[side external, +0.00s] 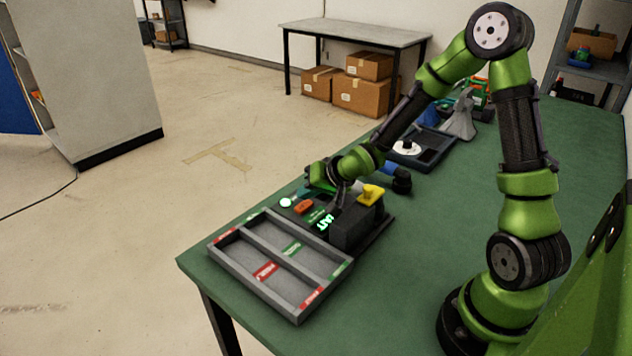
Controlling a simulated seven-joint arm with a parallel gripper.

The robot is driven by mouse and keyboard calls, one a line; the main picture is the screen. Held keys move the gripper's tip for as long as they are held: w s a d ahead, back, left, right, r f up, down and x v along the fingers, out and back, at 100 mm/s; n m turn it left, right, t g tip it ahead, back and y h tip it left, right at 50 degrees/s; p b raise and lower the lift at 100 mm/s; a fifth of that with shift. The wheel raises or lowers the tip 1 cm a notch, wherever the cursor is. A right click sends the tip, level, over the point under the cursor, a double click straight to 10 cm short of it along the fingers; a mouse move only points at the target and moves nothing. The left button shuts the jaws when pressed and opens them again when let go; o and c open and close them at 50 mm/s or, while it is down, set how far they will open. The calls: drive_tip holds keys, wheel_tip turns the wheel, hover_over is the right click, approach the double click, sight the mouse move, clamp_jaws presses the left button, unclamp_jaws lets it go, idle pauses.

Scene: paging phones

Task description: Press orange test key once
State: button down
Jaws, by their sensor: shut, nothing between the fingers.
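The orange key (303,207) is a small block on the dark device panel (379,232), just right of a glowing pale green round light (286,202). My gripper (336,208) is shut and empty, pointing down over the back of the panel, to the right of the orange key. It looks apart from the key, though its exact height and its fingertips are hard to make out.
A dark block (352,232) with a yellow piece (370,194) on top stands at the panel's right. A grey divided tray (235,271) with red and green labels lies in front. A dark tray (436,139) with a white disc sits farther back.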

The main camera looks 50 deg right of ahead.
sight(308, 206)
drive_tip(key=shift+r, duration=2.4)
drive_tip(key=s+a+r+n+g, duration=0.1)
drive_tip(key=s+a+r+n, duration=0.1)
drive_tip(key=s+a+r, duration=0.2)
drive_tip(key=s+a+r+n+g+y, duration=0.1)
drive_tip(key=s+a+r, duration=0.2)
drive_tip(key=s+r, duration=0.6)
drive_tip(key=s, duration=0.9)
drive_tip(key=shift+a+r+n, duration=0.35)
drive_tip(key=shift+r+n, duration=0.05)
